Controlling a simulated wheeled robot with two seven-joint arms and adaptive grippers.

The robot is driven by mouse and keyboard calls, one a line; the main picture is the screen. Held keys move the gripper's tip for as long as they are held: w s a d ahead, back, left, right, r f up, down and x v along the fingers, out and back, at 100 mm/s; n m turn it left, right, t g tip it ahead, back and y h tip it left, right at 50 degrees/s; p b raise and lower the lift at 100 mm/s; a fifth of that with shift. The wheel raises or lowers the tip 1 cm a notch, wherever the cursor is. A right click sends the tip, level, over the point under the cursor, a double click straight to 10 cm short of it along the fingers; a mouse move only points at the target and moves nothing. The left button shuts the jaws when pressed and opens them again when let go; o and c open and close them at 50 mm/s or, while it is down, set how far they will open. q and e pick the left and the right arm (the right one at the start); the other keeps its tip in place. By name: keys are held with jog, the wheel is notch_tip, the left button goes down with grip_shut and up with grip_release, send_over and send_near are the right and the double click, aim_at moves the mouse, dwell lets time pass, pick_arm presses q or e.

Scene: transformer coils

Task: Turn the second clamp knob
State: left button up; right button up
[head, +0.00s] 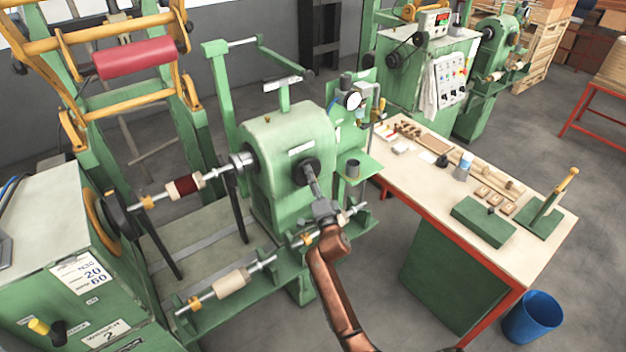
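A green winding machine (290,140) stands in the middle of the head view. A black round knob or hub (305,166) sits on its front face. My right gripper (312,182) is at this black part, its fingers pointing up toward it. They overlap its lower edge in the picture; I cannot tell whether they touch or grip it. Small orange clamps sit on the upper shaft (160,197) and on the lower shaft (262,264). One orange clamp (308,239) is just below my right gripper. Which part is the second clamp knob is unclear. My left gripper is not in view.
A workbench (405,175) with tools, wooden pieces and a green block (484,222) stands to the right. A blue bin (533,316) is on the floor beside it. A green cabinet (60,280) is at left. A grey cup (352,168) sits on a green shelf near the machine.

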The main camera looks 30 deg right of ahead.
jog(key=c, duration=0.5)
jog(key=shift+o, duration=0.2)
jog(key=shift+f, duration=0.1)
jog(key=shift+f+n+t+y+b, duration=0.15)
jog(key=shift+n+t+y+b, duration=0.2)
jog(key=shift+n+b, duration=0.75)
jog(key=shift+d+r+m+g+y+p, duration=0.15)
jog(key=shift+m+g+y, duration=0.45)
jog(key=shift+m+y, duration=3.3)
jog(key=shift+d+r+m+g+y+p, duration=0.1)
jog(key=shift+d+m+g+y+p, duration=0.35)
jog(key=shift+m, duration=6.8)
jog(key=shift+d+r+m+g+y+p, duration=0.1)
jog(key=shift+m+g+y, duration=0.6)
jog(key=shift+m+y, duration=3.25)
jog(key=m+h, duration=0.2)
jog(key=h, duration=0.1)
jog(key=shift+a+f+m, duration=0.1)
jog(key=shift+m, duration=0.3)
